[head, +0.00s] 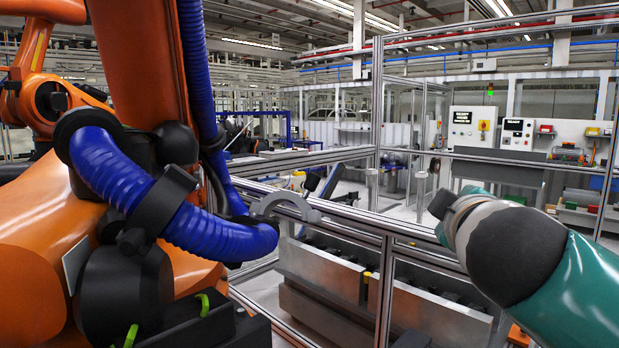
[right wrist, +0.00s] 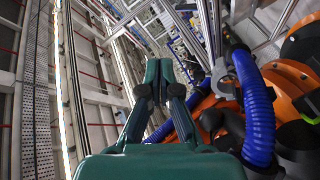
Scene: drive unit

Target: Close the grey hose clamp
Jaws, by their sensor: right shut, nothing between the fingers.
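The grey hose clamp (head: 287,196) shows in the head view as a curved band at the right end of the thick blue hose (head: 118,177). It looks open, with its arc spread up and away from the hose. A grey piece by the hose in the right wrist view (right wrist: 222,78) appears to be the same clamp. My right gripper (right wrist: 158,72) is shut and empty, apart from the clamp, left of it in the wrist view. In the head view my right arm comes in from the right and its fingers are mostly hidden. My left gripper is not in view.
A large orange robot arm (head: 150,60) with black joints fills the left of the head view, with a second blue hose (head: 197,70) running down it. Metal fence rails (head: 385,270) and grey boxes (head: 325,272) stand behind the clamp. Open air lies between clamp and right arm.

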